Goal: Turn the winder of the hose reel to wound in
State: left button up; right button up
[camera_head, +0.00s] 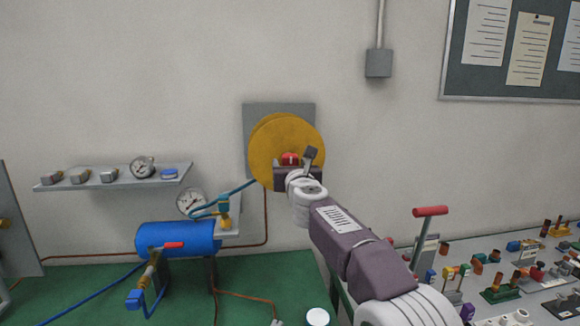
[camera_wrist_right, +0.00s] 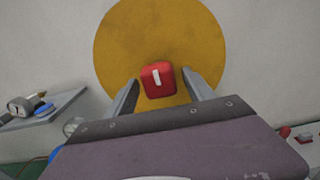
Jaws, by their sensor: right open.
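The hose reel (camera_head: 285,133) is a yellow disc on a grey wall plate (camera_head: 257,113), with a blue hose leading off to the lower left. Its winder (camera_head: 290,158) is a red knob at the disc's centre; in the right wrist view the red winder (camera_wrist_right: 158,79) carries a white mark. My right gripper (camera_head: 290,165) is in front of the reel, partly hidden by its own wrist. In the right wrist view its open fingers (camera_wrist_right: 162,92) stand to the left and right of the winder, with gaps on both sides. My left gripper is not in view.
A shelf (camera_head: 115,178) with gauges and fittings is on the wall at left. Below it is a blue tank (camera_head: 178,238) with a red-handled valve (camera_head: 173,245). A crowded bench (camera_head: 490,312) with a red T-handle (camera_head: 430,211) lies at right. The wall above the reel is clear.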

jog(key=s+d+b, duration=0.1)
jog(key=s+b, duration=0.2)
jog(key=s, duration=0.5)
jog(key=shift+s+b, duration=0.3)
jog(key=shift+b, duration=0.05)
